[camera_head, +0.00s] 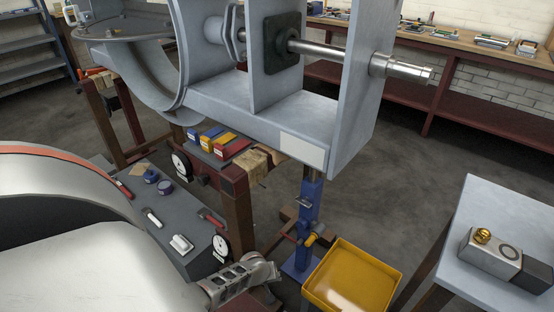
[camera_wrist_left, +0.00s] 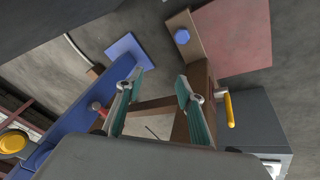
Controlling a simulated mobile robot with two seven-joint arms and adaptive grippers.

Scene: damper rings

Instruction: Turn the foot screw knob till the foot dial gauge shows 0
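A yellow knob or handle (camera_head: 310,239) sits low beside the blue post (camera_head: 308,195) in the head view; I cannot tell for sure that it is the foot screw knob. A white-faced dial gauge (camera_head: 221,246) is at the end of the dark grey bench, and another (camera_head: 181,165) is farther back. Their readings are too small to tell. My left gripper (camera_head: 268,272) is low, left of the yellow tray. In the left wrist view my left gripper (camera_wrist_left: 158,100) has its fingers apart and nothing between the pads. A red knob (camera_wrist_left: 97,107) lies left of the fingers, a yellow handle (camera_wrist_left: 229,108) right. My right gripper is not visible.
The large grey steel frame (camera_head: 240,105) with a shaft stands above. The yellow tray (camera_head: 345,292) is right of the blue post. Small tools lie on the dark grey bench (camera_head: 178,212). A table (camera_head: 485,210) stands at right. Open floor lies between.

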